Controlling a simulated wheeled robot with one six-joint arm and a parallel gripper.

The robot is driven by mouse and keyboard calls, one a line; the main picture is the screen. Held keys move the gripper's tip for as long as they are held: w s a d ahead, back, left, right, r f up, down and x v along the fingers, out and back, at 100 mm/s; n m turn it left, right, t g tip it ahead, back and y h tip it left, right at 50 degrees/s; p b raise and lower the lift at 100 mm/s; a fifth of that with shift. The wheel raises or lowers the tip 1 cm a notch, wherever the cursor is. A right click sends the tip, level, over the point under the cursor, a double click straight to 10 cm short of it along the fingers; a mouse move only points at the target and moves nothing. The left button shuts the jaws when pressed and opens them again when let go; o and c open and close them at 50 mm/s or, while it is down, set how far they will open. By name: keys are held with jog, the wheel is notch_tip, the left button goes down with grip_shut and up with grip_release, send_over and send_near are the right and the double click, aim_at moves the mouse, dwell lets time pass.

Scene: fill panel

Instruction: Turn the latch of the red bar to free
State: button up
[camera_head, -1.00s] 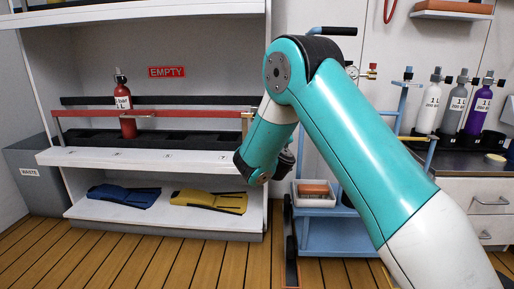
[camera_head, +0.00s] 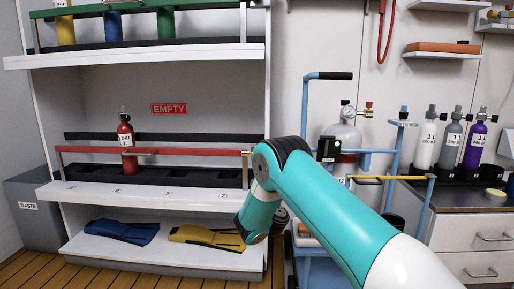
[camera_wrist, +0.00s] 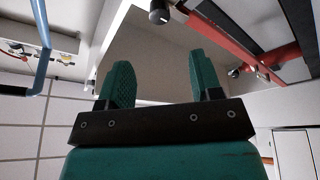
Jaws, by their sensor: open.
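The red bar (camera_head: 200,151) runs across the front of the middle shelf, before a red cylinder (camera_head: 125,139). A brass-coloured fitting (camera_head: 246,154), apparently the latch, is at the bar's right end; its turn position is too small to read. In the wrist view the red bar (camera_wrist: 224,32) crosses the upper right, with a small dark-tipped piece (camera_wrist: 236,72) near its lower end. My gripper (camera_wrist: 160,82) is open with nothing between its two green fingers, apart from the bar. In the head view my arm mostly hides it, low and right of the shelf unit.
A blue trolley (camera_head: 307,112) with a grey cylinder (camera_head: 345,139) stands close behind my arm. A counter (camera_head: 452,205) with several cylinders is at right. The bin (camera_head: 28,208) stands left.

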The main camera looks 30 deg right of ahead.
jog(key=shift+w+d+r+p, duration=0.3)
jog(key=shift+w+r+p, duration=0.25)
jog(key=shift+p, duration=2.75)
jog(key=shift+f+b+x, duration=0.15)
jog(key=shift+f+x, duration=0.05)
jog(key=shift+x, duration=2.65)
jog(key=shift+f+b+x, duration=0.15)
jog(key=shift+x, duration=2.7)
jog(key=shift+w, duration=0.1)
jog(key=shift+f, duration=0.1)
jog(key=c, duration=0.9)
